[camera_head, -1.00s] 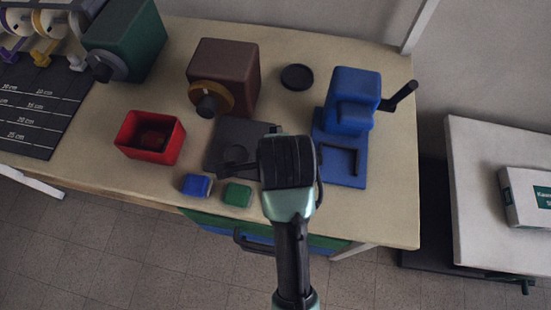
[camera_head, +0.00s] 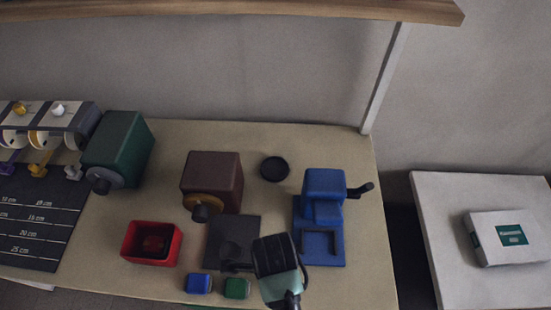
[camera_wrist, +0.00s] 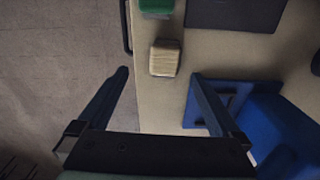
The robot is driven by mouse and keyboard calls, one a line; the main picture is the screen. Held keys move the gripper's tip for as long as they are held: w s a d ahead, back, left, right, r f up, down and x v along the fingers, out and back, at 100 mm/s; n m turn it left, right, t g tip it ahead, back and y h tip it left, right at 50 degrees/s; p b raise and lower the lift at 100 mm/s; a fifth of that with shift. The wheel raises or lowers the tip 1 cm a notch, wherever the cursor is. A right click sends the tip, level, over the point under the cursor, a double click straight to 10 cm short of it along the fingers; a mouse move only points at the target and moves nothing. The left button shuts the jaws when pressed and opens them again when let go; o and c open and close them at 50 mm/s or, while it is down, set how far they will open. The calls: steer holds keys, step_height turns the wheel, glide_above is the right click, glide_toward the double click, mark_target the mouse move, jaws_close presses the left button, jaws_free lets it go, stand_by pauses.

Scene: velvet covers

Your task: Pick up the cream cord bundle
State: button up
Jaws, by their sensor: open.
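The cream cord bundle (camera_wrist: 165,58) shows in the wrist view as a small, pale, ribbed block near the table's front edge. It sits just beyond my open fingers, roughly between their lines. My gripper (camera_wrist: 160,84) is open and empty, with one dark finger on each side of the picture. In the head view my gripper (camera_head: 238,262) is above the front of the table, left of the blue press, and my arm's end hides the cord bundle there.
The green block (camera_wrist: 156,6) lies beside the bundle, and the blue press (camera_wrist: 270,120) stands close to the right finger. In the head view are a blue block (camera_head: 198,283), a red bin (camera_head: 134,243) and a dark mat (camera_head: 245,224). A shelf (camera_head: 300,8) hangs above.

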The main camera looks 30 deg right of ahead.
steer(key=shift+w+d+f, duration=0.15)
steer(key=shift+d+f, duration=0.05)
steer(key=shift+f, duration=1.55)
steer(key=shift+w+d+f, duration=0.1)
steer(key=shift+d+f, duration=0.05)
steer(key=shift+f, duration=1.55)
steer(key=c, duration=1.4)
